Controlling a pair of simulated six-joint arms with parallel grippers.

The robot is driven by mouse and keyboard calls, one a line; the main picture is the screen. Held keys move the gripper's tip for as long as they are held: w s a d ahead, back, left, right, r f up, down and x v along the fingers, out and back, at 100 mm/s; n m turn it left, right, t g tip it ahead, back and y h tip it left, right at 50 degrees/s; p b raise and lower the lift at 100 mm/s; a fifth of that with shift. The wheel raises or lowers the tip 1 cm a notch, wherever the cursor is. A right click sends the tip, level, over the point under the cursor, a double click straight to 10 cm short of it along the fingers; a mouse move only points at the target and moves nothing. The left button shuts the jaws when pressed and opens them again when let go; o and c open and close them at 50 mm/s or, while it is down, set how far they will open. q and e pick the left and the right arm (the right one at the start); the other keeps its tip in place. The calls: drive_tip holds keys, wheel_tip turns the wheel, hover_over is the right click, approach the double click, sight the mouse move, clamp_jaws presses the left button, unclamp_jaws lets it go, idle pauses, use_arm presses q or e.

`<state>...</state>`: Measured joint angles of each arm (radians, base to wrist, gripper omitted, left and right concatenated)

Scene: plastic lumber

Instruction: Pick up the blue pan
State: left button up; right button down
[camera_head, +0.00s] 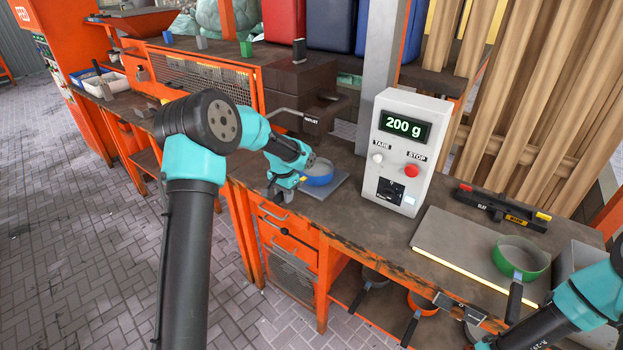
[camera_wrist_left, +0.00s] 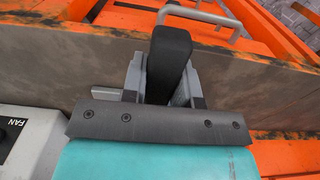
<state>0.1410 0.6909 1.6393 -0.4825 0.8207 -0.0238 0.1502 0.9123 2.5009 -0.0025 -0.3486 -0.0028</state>
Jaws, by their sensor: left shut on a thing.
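The blue pan (camera_head: 319,181) rests on or just above a flat grey plate (camera_head: 334,193) on the workbench, left of the weighing box. Its inside looks grey. My left gripper (camera_head: 278,193) is at the pan's near left side, pointing down close to the bench's front edge. In the left wrist view its two grey fingers close on a black handle (camera_wrist_left: 170,60). The pan's bowl does not show there, and in the head view the gripper hides the handle. Part of my right arm shows at the lower right, without its gripper.
The white weighing box (camera_head: 405,150) reads 200 g, right of the blue pan. Other pans lie on the lower shelf. A dark outlet fixture (camera_head: 311,121) stands behind the blue pan.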

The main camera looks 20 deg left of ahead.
use_arm(q)
clamp_jaws()
drive_tip(key=shift+r, duration=0.1)
drive_tip(key=shift+r, duration=0.5)
wheel_tip(320, 180, up, 3)
drive_tip(key=shift+f, duration=0.15)
drive_tip(key=s+d+r, duration=0.1)
drive_tip(key=s+d, duration=0.7)
drive_tip(key=s, duration=0.5)
drive_tip(key=shift+s+d, duration=0.2)
drive_tip(key=shift+s, duration=0.15)
drive_tip(key=shift+r, duration=0.1)
